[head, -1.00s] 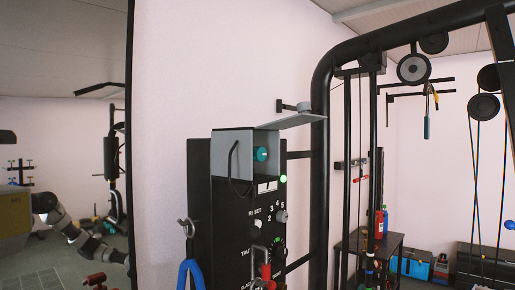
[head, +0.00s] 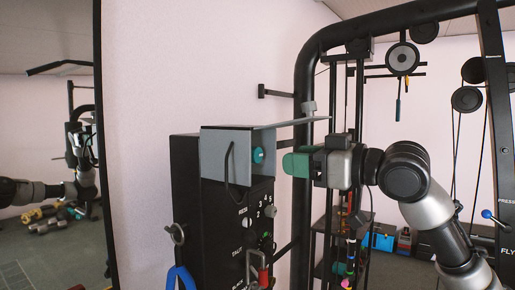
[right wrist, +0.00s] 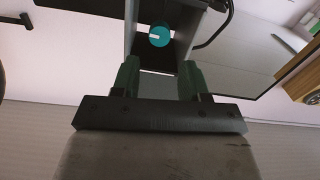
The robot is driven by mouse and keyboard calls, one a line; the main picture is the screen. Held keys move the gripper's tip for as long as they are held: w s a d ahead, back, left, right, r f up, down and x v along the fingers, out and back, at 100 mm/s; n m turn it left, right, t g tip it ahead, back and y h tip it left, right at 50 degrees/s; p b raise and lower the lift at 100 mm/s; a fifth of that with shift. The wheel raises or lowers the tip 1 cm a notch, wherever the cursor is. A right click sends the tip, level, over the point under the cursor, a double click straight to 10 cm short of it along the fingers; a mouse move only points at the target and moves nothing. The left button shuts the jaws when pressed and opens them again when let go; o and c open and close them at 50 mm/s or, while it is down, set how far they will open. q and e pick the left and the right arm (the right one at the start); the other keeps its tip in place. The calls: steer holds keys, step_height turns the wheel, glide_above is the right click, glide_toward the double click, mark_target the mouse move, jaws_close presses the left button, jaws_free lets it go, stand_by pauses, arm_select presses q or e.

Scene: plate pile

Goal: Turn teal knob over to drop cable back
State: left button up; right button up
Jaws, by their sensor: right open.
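The teal knob (head: 257,155) with a white mark sits inside a grey open-sided housing (head: 213,156) on top of a black control panel. A black cable (head: 228,168) hangs in a loop at the housing's front. My right gripper (head: 292,163), with green fingers, is just right of the housing, pointing left toward the knob and apart from it. In the right wrist view the gripper (right wrist: 159,76) is open and empty; the knob (right wrist: 159,36) shows beyond the gap between its fingers, its white mark lying about level. My left gripper is not seen directly.
A grey flap (head: 290,123) juts out above my right gripper. Black gym frame tubes (head: 303,90) stand close behind it. A blue clip (head: 181,278) and a red handle (head: 264,276) are lower on the panel. A mirror (head: 50,150) at left reflects robot arms.

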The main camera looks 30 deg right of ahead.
mark_target(259, 156)
steer(key=p+x, duration=0.3)
steer(key=x, duration=0.4)
steer(key=shift+w+a+r, duration=0.15)
steer(key=shift+w, duration=0.2)
steer(key=shift+w+a+p, duration=0.1)
steer(key=shift+w+p, duration=0.2)
steer(key=shift+w, duration=0.2)
